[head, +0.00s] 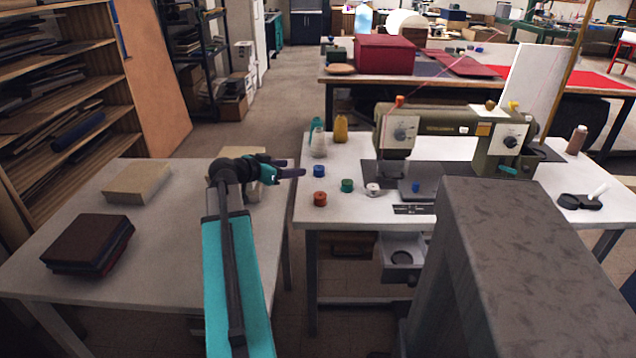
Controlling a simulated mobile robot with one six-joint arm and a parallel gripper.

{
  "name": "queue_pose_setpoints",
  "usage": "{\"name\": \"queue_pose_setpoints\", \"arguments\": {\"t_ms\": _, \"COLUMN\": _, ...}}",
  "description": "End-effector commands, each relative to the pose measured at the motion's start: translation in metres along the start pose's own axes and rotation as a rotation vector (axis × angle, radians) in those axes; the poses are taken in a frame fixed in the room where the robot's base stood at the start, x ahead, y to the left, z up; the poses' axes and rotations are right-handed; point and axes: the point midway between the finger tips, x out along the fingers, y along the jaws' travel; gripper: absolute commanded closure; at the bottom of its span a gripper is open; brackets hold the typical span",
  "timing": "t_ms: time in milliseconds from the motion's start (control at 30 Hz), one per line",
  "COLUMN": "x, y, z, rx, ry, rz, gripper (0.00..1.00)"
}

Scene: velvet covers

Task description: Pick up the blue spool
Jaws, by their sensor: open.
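A small blue spool (319,171) stands on the white sewing table (330,208) near its left edge. My gripper (292,168) is open and empty, just left of the blue spool and apart from it in the picture. How high the gripper is above the tabletop is hard to tell. A smaller blue item (416,187) shows by the sewing machine's needle area; I cannot tell whether it is a spool.
A red-brown spool (320,199), a green spool (347,186) and a white spool (373,189) stand close by. Thread cones (341,128) stand behind. The green sewing machine (445,130) is to the right. A gap separates the left table (170,235).

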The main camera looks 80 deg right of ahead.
Motion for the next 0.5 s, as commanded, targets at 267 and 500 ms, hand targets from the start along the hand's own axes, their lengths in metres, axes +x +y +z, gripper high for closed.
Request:
{"name": "queue_pose_setpoints", "arguments": {"t_ms": 267, "x": 0.0050, "y": -0.0004, "z": 0.0132, "rx": 0.000, "ry": 0.000, "rz": -0.001, "gripper": 0.45}}
{"name": "queue_pose_setpoints", "arguments": {"t_ms": 500, "x": 0.0045, "y": -0.0007, "z": 0.0126, "rx": 0.000, "ry": 0.000, "rz": -0.001, "gripper": 0.45}}
